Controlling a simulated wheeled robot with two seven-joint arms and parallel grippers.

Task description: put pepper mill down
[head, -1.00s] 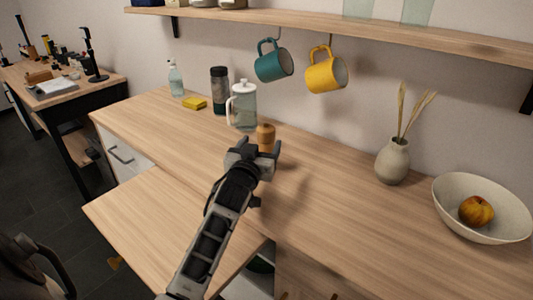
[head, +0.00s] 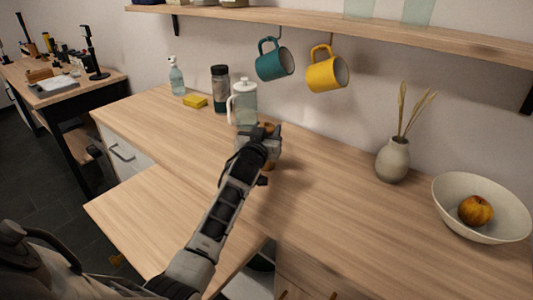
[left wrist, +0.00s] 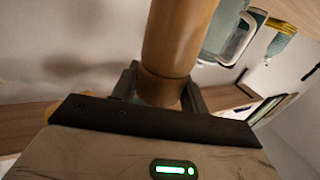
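The pepper mill (left wrist: 178,40) is a turned brown wooden piece. In the left wrist view it stands between the two dark fingers of my left gripper (left wrist: 160,88), which are closed around it. In the head view my left gripper (head: 266,148) is over the wooden counter (head: 330,225), and hides most of the mill; a little brown wood shows around it. I cannot tell whether the mill's base touches the counter. My right gripper is not in view.
A glass press jug (head: 243,105) stands just behind my left gripper, with a dark-lidded jar (head: 220,90), yellow sponge (head: 195,101) and spray bottle (head: 176,77) further left. A vase (head: 393,160) and bowl (head: 482,225) stand right. The counter between is clear. Mugs hang above.

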